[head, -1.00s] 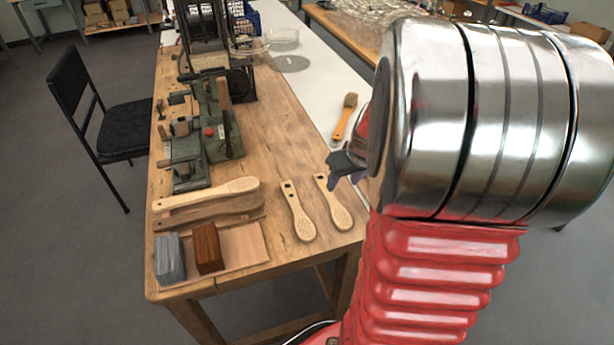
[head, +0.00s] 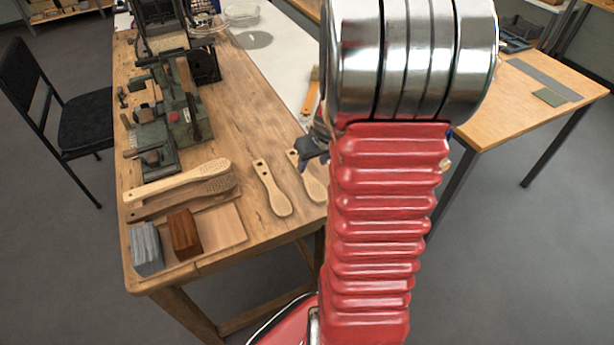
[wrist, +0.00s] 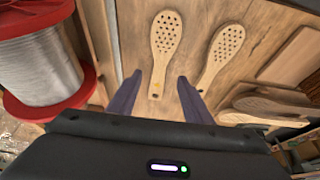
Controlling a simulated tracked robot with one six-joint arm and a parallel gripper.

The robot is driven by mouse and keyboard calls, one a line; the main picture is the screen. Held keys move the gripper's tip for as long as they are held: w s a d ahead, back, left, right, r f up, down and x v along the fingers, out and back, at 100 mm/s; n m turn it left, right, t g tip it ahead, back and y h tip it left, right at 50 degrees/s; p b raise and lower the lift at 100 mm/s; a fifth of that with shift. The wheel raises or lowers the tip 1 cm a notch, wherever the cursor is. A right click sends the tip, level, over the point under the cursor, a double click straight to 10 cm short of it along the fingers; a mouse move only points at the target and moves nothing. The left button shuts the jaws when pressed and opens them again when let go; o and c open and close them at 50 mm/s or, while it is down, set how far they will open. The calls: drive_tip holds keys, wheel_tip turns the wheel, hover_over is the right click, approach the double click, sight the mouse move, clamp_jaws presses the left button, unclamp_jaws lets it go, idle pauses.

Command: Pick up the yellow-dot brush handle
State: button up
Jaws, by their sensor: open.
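The yellow-dot brush handle (wrist: 164,45) is pale wood, with a paddle head full of holes and a small yellow mark near its narrow end. In the wrist view my gripper (wrist: 159,77) is open, with its dark fingers on either side of that narrow end. I cannot tell how far above the table they are. In the head view this handle (head: 315,188) lies at the right table edge, its narrow end partly hidden by my gripper (head: 308,152). A second similar handle (wrist: 221,55) lies beside it, outside the fingers; it also shows in the head view (head: 271,187).
A red spool of wire (wrist: 40,65) stands left in the wrist view. More handles (head: 180,183) lie at the left of the table, near a grey block (head: 147,249) and a brown block (head: 185,234). A green machine (head: 155,130) stands farther back.

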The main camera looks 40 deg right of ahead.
sight(307, 175)
drive_tip(key=shift+x, duration=1.55)
drive_tip(key=shift+f, duration=0.1)
drive_tip(key=shift+x, duration=2.55)
drive_tip(key=shift+w, duration=0.1)
drive_tip(key=c, duration=1.2)
drive_tip(key=shift+o, duration=0.2)
wheel_tip(307, 175, up, 10)
